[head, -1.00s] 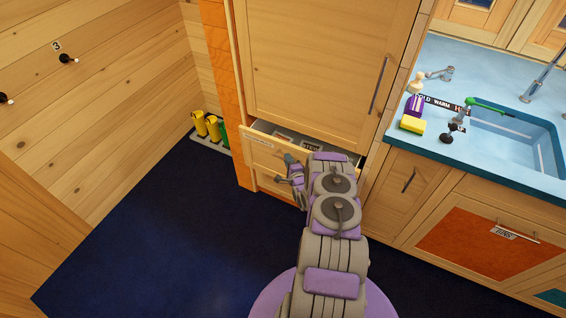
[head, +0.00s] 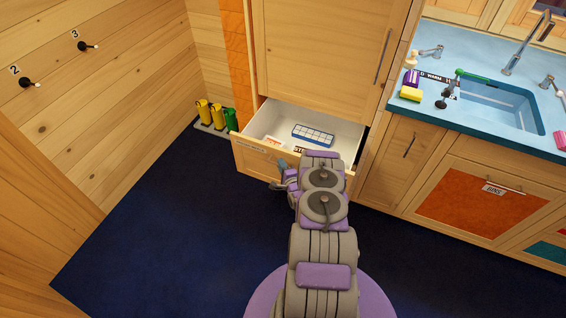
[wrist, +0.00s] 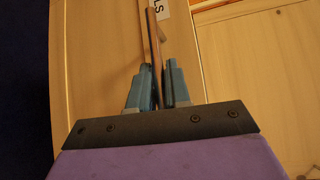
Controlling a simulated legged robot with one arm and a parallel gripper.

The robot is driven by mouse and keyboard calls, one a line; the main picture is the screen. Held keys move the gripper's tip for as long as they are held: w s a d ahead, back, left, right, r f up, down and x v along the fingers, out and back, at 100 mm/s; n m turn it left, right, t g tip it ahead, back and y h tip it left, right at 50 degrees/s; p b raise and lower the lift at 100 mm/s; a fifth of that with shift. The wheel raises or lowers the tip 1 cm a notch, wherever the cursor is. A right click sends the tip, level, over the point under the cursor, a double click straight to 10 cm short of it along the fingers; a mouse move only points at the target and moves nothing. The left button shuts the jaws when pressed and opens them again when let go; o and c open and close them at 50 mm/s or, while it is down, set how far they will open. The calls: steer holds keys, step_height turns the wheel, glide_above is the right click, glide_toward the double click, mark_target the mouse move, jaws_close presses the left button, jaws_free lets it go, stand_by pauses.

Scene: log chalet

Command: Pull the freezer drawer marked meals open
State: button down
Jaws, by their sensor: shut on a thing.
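The freezer drawer (head: 248,153) under the tall wooden cabinet front stands well out, and its white inside shows in the head view. My gripper (head: 281,166) is at the drawer front; my arm hides the right part of that front. In the wrist view my gripper (wrist: 164,80) is shut on a thin bar handle (wrist: 153,38), one finger on each side. A white label (wrist: 165,8) near the handle shows the letters "LS"; the rest of it is out of view.
A blue and white tray (head: 313,135) lies inside the drawer. Yellow and green boots (head: 216,114) stand on a rack left of it. The sink counter (head: 470,125) and lower cabinets are on the right. The dark blue floor (head: 150,215) is clear on the left.

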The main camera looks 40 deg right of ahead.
steer(key=shift+s+a+f, duration=0.1)
steer(key=shift+s+a, duration=0.15)
steer(key=shift+a, duration=0.35)
steer(key=shift+s+a, duration=0.2)
steer(key=shift+a, duration=0.4)
steer(key=c, duration=1.4)
jaws_free()
steer(key=shift+d, duration=0.2)
steer(key=shift+c, duration=0.2)
steer(key=shift+o, duration=1.2)
steer(key=shift+w+d+f, duration=0.1)
steer(key=shift+d, duration=0.25)
steer(key=p+v, duration=0.4)
steer(key=v, duration=1.3)
